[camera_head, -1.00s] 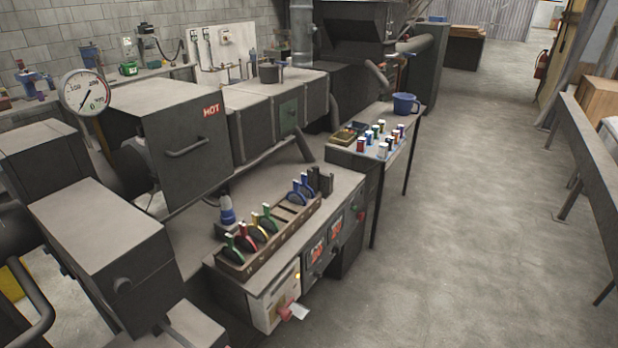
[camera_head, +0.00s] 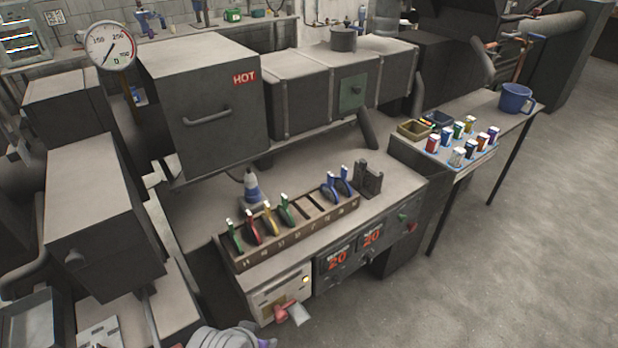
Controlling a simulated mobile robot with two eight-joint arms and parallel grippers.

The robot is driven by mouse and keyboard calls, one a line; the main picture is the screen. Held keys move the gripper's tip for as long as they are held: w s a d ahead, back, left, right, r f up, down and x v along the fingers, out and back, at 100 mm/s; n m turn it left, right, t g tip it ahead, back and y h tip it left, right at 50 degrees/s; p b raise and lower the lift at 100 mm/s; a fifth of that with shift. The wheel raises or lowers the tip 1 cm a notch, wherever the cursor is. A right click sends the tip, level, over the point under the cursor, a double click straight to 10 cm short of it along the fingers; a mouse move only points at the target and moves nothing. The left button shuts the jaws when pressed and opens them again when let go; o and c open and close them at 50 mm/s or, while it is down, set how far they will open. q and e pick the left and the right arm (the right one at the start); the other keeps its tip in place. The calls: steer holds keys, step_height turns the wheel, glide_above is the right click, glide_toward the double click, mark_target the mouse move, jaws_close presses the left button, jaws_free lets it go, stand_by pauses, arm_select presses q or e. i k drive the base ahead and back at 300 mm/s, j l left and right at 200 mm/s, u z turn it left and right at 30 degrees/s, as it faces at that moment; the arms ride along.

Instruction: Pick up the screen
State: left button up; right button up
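Several paddle-shaped screens with round dark discs and coloured handles stand upright in a long brown slotted rack (camera_head: 300,226) on the bench. From the left they are a green screen (camera_head: 235,238), a red screen (camera_head: 252,228), a yellow screen (camera_head: 270,220), a second green screen (camera_head: 287,210), then a blue screen (camera_head: 329,187) and another blue screen (camera_head: 343,183) near the right end. Slots between the second green and the blue ones are empty. I cannot tell which screen the task means.
A furnace marked HOT (camera_head: 203,105) and a dial gauge (camera_head: 109,47) stand behind. A blue-and-white cone (camera_head: 252,190) and dark stand (camera_head: 368,178) flank the rack. A side table holds small jars (camera_head: 470,150) and a blue mug (camera_head: 516,98). Floor at right is clear. A grey ribbed shape (camera_head: 228,338) is unclear.

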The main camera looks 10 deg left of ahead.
mark_target(341, 183)
steer(key=i+l+u, duration=0.15)
steer(key=u, duration=0.2)
steer(key=i+l+u, duration=0.1)
steer(key=l+u, duration=0.3)
steer(key=i+l+u, duration=0.1)
steer(key=l+u, duration=0.75)
steer(key=l, duration=0.15)
steer(key=i, duration=0.05)
